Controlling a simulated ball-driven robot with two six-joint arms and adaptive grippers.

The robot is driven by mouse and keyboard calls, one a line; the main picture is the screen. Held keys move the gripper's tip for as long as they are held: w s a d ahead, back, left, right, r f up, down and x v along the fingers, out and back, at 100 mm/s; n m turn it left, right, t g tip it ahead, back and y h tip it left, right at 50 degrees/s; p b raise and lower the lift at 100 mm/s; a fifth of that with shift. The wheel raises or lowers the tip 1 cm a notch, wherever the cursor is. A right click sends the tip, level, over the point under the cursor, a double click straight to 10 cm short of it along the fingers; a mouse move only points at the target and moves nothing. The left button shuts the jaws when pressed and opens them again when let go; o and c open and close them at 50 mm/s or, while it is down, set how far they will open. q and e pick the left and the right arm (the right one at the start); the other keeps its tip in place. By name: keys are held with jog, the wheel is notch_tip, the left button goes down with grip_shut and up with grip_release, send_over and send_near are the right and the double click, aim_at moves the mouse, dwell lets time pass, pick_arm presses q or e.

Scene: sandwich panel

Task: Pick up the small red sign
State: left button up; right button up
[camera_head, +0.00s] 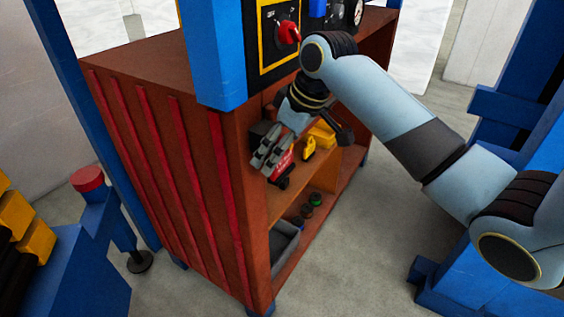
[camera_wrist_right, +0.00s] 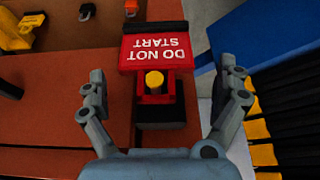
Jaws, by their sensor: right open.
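The small red sign (camera_wrist_right: 157,50) reads "DO NOT START" in white letters, upside down in the right wrist view. Below it in that view are a yellow round knob and a dark base. My right gripper (camera_wrist_right: 165,80) is open, with one finger on each side of the sign and its base, and gaps on both sides. In the head view my right gripper (camera_head: 266,158) hangs at the front of the brown cabinet, and the red sign (camera_head: 283,163) shows partly behind its fingers. My left gripper is not in view.
The brown cabinet (camera_head: 150,107) has open shelves. A yellow item (camera_head: 309,149) stands on the shelf near the sign. A grey bin (camera_head: 285,244) sits lower down. A blue post (camera_head: 212,50) and a panel with a red switch (camera_head: 288,32) rise above.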

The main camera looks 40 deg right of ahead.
aim_at(286, 165)
jog(key=x, duration=0.4)
jog(key=shift+d, duration=0.15)
jog(key=shift+r, duration=0.1)
jog(key=c, duration=1.1)
jog(key=shift+c, duration=0.3)
